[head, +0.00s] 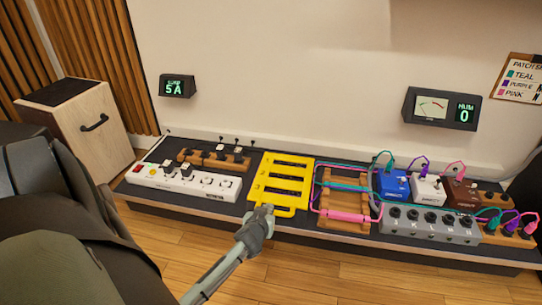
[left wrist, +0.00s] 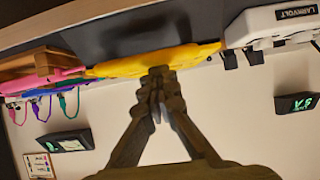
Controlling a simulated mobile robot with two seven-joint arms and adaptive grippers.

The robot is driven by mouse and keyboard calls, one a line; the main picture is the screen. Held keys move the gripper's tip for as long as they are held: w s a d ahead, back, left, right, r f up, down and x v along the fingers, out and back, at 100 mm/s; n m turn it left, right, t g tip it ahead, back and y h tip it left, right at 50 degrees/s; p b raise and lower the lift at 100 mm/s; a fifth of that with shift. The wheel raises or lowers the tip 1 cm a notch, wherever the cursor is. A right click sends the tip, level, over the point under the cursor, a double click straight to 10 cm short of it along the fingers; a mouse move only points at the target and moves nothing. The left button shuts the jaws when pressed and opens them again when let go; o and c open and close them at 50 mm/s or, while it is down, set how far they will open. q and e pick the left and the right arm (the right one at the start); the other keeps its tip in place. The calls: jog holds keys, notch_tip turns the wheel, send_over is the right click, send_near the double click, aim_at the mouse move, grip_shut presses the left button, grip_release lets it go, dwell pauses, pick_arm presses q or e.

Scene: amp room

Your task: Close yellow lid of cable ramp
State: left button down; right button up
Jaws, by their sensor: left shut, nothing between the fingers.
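The yellow lid (head: 282,178) of the cable ramp, with dark slots, lies open on the dark low platform, left of the wooden ramp (head: 343,198) with teal and pink cables. It looks roughly flat; its exact tilt is unclear. My left gripper (head: 263,211) is shut and empty at the lid's front edge. In the left wrist view the lid (left wrist: 120,65) shows nearly edge-on, with the shut fingertips (left wrist: 158,75) overlapping its edge; I cannot tell if they touch. My right gripper is out of view.
A white power strip (head: 185,182) and a wooden plug rack (head: 213,158) stand left of the lid. Pedals (head: 393,184) and a grey jack box (head: 430,222) stand to the right. The wall (head: 270,90) is behind. Wooden floor in front is clear.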

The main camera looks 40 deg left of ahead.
pick_arm(q)
jog(key=shift+s+d+f+g+b, duration=0.15)
jog(key=shift+s+f, duration=0.1)
jog(key=shift+f, duration=0.3)
jog(key=shift+s+d+f+g+b, duration=0.15)
jog(key=shift+s+f, duration=0.1)
jog(key=shift+f, duration=0.35)
jog(key=shift+s+d+f, duration=0.15)
jog(key=shift+s+f, duration=0.1)
jog(key=shift+f, duration=0.3)
jog(key=w+a+r+v, duration=0.1)
jog(key=r+v, duration=0.1)
jog(key=v, duration=1)
jog(key=shift+r+t, duration=0.2)
jog(key=shift+t, duration=0.2)
jog(key=shift+w, duration=0.15)
